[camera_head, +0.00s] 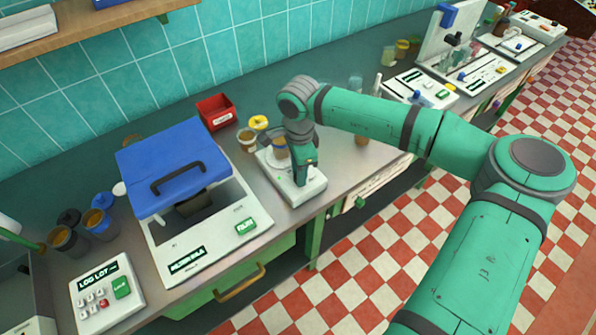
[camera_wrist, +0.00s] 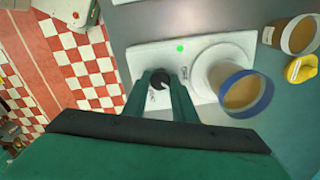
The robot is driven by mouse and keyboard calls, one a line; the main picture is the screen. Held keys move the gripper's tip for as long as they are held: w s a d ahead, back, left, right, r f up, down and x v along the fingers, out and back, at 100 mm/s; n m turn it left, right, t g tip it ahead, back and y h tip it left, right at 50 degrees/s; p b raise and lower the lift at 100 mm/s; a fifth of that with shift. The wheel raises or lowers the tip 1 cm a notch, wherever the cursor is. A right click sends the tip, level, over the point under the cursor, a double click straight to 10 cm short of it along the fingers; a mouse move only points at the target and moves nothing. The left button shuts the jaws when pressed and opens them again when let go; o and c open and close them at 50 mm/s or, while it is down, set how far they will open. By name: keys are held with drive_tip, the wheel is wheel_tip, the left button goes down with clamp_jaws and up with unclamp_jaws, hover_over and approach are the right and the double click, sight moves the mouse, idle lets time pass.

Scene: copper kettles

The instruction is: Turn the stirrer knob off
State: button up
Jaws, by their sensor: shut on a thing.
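The stirrer (camera_head: 310,191) is a white flat box on the counter, with my gripper (camera_head: 303,178) over its front end. In the wrist view the stirrer (camera_wrist: 155,57) shows a round white plate (camera_wrist: 210,60) and a small green light (camera_wrist: 180,48). The black stirrer knob (camera_wrist: 159,79) has a pale pointer mark and sits between my two fingertips (camera_wrist: 160,82), which are shut on it. In the head view the knob is hidden by my gripper. A beaker with a blue rim and brown contents (camera_wrist: 241,92) stands on the plate.
Next to the stirrer are a brown-filled cup (camera_head: 247,141) and a yellow ring-shaped thing (camera_head: 259,122). A red bin (camera_head: 216,112) stands behind. The blue-lidded machine (camera_head: 175,168) is close on the left. The checkered floor is open in front of the counter.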

drive_tip(key=n, duration=0.4)
drive_tip(key=shift+s+a+n, duration=0.1)
drive_tip(key=shift+s+n, duration=0.15)
drive_tip(key=shift+n, duration=2.05)
drive_tip(key=shift+f, duration=0.1)
drive_tip(key=o, duration=1)
drive_tip(key=shift+o, duration=0.2)
drive_tip(key=shift+w, duration=0.1)
